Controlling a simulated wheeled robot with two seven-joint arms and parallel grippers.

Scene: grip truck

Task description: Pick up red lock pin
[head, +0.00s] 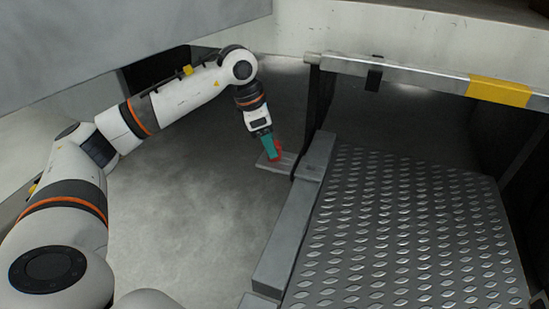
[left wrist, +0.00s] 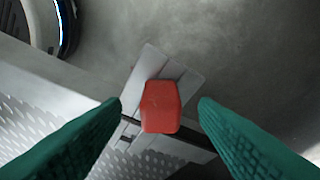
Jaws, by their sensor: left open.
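The red lock pin (left wrist: 160,107) is a small red block in the left wrist view, over a grey metal plate (left wrist: 187,78). In the head view the red lock pin (head: 278,148) shows only in part, behind the green fingers. My left gripper (left wrist: 160,112) has its two green fingers apart, one on each side of the pin, with a visible gap on both sides. In the head view my left gripper (head: 271,152) points down at the pin beside the ramp's left edge. My right gripper is not in view.
A metal ramp with raised tread (head: 400,235) fills the lower right, with a grey side rail (head: 290,235) along its left. A crossbar (head: 420,78) with a yellow patch (head: 499,91) spans the back right. The concrete floor (head: 190,215) left of the rail is clear.

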